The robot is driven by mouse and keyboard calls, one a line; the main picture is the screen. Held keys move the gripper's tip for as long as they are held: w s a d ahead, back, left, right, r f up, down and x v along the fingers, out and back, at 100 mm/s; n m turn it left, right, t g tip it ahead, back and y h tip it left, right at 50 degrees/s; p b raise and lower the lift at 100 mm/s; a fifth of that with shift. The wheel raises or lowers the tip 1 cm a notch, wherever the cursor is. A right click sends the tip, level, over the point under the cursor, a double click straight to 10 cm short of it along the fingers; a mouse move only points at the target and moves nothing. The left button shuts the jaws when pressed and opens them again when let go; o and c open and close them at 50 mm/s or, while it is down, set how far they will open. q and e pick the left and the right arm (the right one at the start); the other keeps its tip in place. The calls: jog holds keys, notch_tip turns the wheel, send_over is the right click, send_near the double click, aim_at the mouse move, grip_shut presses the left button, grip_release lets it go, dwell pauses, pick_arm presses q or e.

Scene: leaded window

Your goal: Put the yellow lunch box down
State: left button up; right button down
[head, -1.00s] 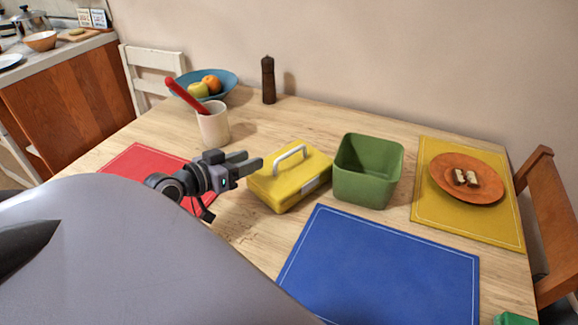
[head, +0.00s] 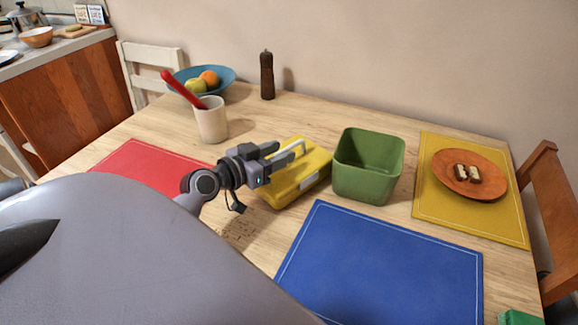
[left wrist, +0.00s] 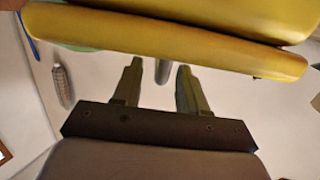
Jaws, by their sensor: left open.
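The yellow lunch box (head: 312,184) sits upright on the wooden table, between the red mat and the green bin. Its pale handle (head: 291,149) is on top, partly hidden by my gripper. My left gripper (head: 291,151) is open, with its fingers over the box's top at the handle. In the left wrist view the lunch box (left wrist: 170,35) fills the top of the picture. The two fingers of my left gripper (left wrist: 160,75) stand apart below it, with a grey piece, probably the handle, showing between them. My right gripper is not in view.
The green bin (head: 368,185) stands close right of the box. A blue mat (head: 385,265) lies in front, a red mat (head: 145,165) left. A cream cup (head: 211,120) with a red utensil, a fruit bowl (head: 225,77) and a pepper mill (head: 267,75) stand behind. A yellow mat (head: 470,222) holds an orange plate (head: 490,187).

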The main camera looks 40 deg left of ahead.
aim_at(289, 146)
pick_arm(q)
jog(key=shift+w+d+f, duration=0.1)
jog(key=shift+w+d, duration=0.1)
jog(key=shift+w, duration=1.7)
grip_shut()
